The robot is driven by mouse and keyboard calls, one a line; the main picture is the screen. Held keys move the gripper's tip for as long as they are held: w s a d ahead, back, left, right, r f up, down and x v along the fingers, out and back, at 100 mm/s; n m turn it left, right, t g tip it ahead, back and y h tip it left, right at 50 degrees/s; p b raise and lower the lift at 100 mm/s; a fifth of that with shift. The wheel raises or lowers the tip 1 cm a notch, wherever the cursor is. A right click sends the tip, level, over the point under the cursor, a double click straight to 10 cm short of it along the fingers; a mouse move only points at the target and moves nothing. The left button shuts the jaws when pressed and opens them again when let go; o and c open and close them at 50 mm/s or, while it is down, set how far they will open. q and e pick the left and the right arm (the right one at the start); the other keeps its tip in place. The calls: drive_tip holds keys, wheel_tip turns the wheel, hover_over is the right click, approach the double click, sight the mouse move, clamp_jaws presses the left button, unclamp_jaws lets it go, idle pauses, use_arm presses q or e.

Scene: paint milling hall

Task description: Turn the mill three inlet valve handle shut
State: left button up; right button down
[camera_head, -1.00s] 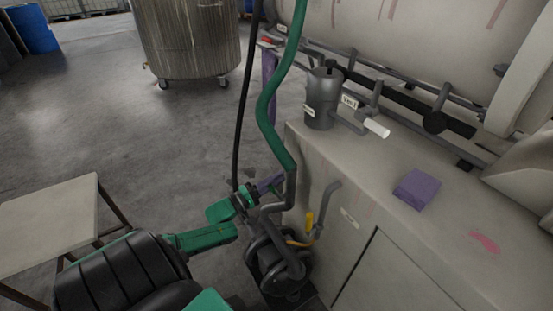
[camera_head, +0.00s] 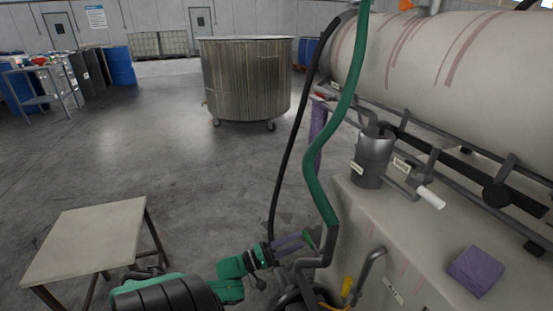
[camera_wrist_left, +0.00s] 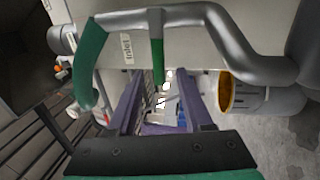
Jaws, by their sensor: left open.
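The inlet valve handle is a short green lever (camera_wrist_left: 157,62) on a grey bent pipe (camera_wrist_left: 215,35) in the left wrist view. A label reading "Inlet" (camera_wrist_left: 127,50) is beside it. In the head view a small green piece (camera_head: 311,238), seemingly this lever, shows just beyond the fingertips. My left gripper (camera_head: 300,240) is beside the pipe below the green hose. In the left wrist view its two purple fingers (camera_wrist_left: 162,82) are apart, and the lever's lower end shows between their tips; I cannot tell whether they touch it. My right gripper is not in view.
A green hose (camera_head: 323,190) and a black hose (camera_head: 286,175) hang close to the gripper. The mill cabinet (camera_head: 405,225) carries a grey pot (camera_head: 372,160) and a purple cloth (camera_head: 476,270).

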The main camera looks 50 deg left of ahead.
use_arm(q)
drive_tip(key=v, duration=0.7)
drive_tip(key=shift+s, duration=0.15)
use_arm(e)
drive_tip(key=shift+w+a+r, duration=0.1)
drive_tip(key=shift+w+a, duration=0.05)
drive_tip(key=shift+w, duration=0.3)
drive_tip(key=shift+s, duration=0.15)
